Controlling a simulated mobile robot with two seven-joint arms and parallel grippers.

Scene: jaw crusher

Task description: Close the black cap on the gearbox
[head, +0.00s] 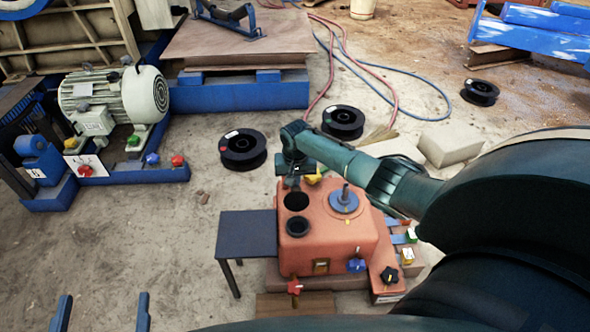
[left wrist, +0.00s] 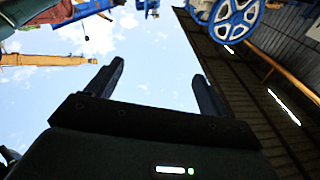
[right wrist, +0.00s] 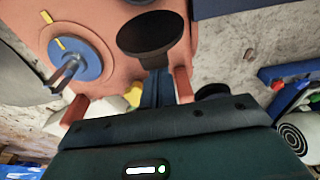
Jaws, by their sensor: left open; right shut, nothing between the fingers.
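The orange gearbox (head: 352,240) stands low in the middle of the head view. A round dark opening (head: 296,200) is in its top at the left. My left gripper (left wrist: 155,90) is open, empty and points up at the sky, away from the gearbox.
A blue disc with an upright shaft (head: 344,200) is right of the opening on the gearbox. A small dark table (head: 247,234) stands to its left. Black spools (head: 243,149) and hoses lie behind on the floor. A motor (head: 115,95) stands at the left.

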